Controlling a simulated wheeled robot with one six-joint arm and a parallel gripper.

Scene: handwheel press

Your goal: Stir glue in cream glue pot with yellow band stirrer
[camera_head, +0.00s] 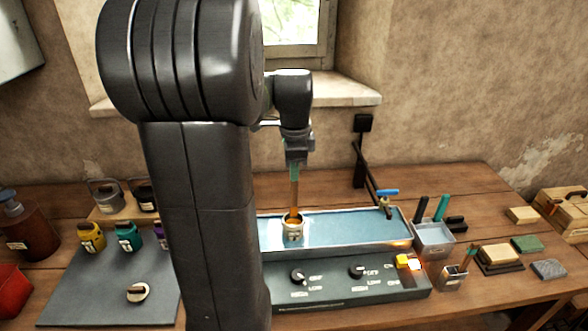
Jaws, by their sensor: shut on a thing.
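My gripper (299,158) is shut on a wooden stirrer (294,192) and holds it upright. The stirrer shows a teal-green part just below the jaws; I see no yellow band on it. Its lower end is inside the cream glue pot (292,232), within the rim, and its tip is hidden. Orange-brown glue shows at the pot's mouth. The pot stands in the blue, shallow water bath (350,228), toward its left part as far as it shows.
My arm hides the middle left. A control panel (330,285) with knobs and a lit yellow switch lies in front of the bath. A tap (387,197) stands at its right. A stirrer holder (452,278) stands further right. Coloured pots (128,238) stand on a grey mat at left.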

